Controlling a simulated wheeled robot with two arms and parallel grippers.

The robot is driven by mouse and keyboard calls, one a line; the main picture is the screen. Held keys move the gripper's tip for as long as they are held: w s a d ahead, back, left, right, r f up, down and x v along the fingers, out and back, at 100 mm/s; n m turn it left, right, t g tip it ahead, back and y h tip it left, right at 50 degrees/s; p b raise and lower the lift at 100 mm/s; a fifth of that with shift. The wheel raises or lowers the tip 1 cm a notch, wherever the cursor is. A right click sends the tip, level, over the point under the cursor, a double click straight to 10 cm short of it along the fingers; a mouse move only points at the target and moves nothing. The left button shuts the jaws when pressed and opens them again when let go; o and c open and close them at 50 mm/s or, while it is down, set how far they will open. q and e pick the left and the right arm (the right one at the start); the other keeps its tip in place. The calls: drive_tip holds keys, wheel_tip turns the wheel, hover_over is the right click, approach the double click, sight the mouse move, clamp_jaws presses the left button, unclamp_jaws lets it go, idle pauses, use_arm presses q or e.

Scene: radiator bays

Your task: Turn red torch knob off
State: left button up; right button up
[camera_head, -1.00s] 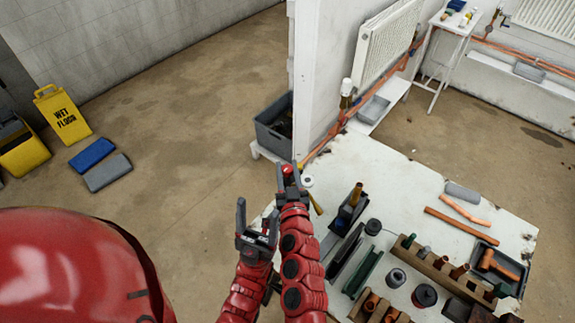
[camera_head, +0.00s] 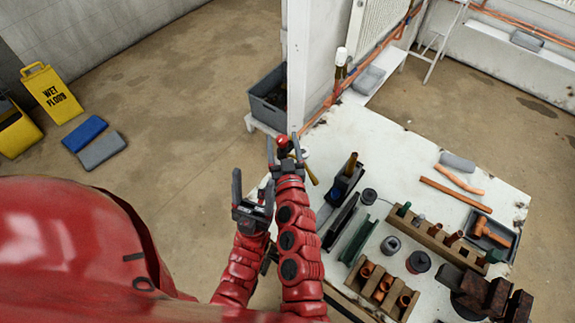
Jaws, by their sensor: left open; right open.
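A brass-coloured torch part (camera_head: 312,177) shows just right of my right gripper; the rest of the torch is hidden behind the gripper and arm. My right gripper (camera_head: 284,146) is open, with its two fingers on either side of the red knob in the picture. I cannot tell whether they touch it. My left gripper (camera_head: 252,182) is open and empty, lower and to the left, apart from the knob.
The white workbench (camera_head: 385,150) carries copper pipes (camera_head: 455,195), a wooden fitting rack (camera_head: 428,233), dark cans and a grey tray (camera_head: 492,238). A grey crate (camera_head: 265,112) stands behind the knob beside a white wall edge. The floor at left is open, with a wet-floor sign (camera_head: 50,93).

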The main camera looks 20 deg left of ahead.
drive_tip(key=b+v, duration=0.3)
drive_tip(key=v, duration=1.4)
drive_tip(key=shift+w, duration=0.1)
